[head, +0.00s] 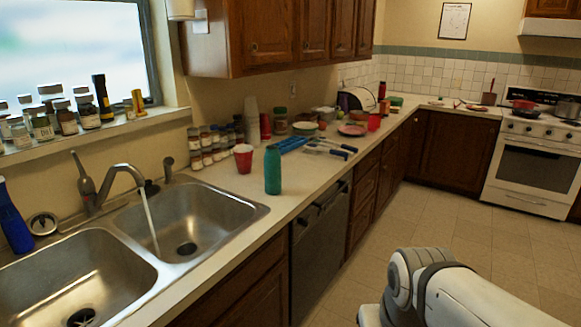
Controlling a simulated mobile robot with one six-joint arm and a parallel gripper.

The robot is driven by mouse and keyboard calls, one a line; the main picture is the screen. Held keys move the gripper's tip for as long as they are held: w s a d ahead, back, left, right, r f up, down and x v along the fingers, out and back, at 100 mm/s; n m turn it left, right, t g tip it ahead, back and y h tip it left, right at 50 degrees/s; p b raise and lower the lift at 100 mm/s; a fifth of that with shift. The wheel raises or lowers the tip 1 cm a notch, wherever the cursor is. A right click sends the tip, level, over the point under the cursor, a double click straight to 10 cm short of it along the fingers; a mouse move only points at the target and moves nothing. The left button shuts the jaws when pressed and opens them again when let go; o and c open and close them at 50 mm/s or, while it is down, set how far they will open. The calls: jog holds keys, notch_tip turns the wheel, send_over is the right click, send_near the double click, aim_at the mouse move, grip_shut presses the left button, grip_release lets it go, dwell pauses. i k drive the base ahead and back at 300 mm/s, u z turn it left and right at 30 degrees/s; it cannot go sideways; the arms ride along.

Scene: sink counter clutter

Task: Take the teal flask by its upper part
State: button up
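The teal flask (273,170) stands upright on the counter, just right of the double sink and near the counter's front edge. Its upper part is unobstructed in the head view. My arm shows at the lower right, over the floor and apart from the flask. My gripper is not in view.
A red cup (243,158) stands close behind and left of the flask. Blue-handled utensils (328,147) lie on the counter behind and right of it. The sink (187,222) is to the left, with the faucet (122,178) running. Spice jars (207,146) line the wall. The floor in front is clear.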

aim_at(271, 158)
jog(key=z, duration=0.1)
jog(key=i, duration=1.35)
jog(key=u, duration=0.8)
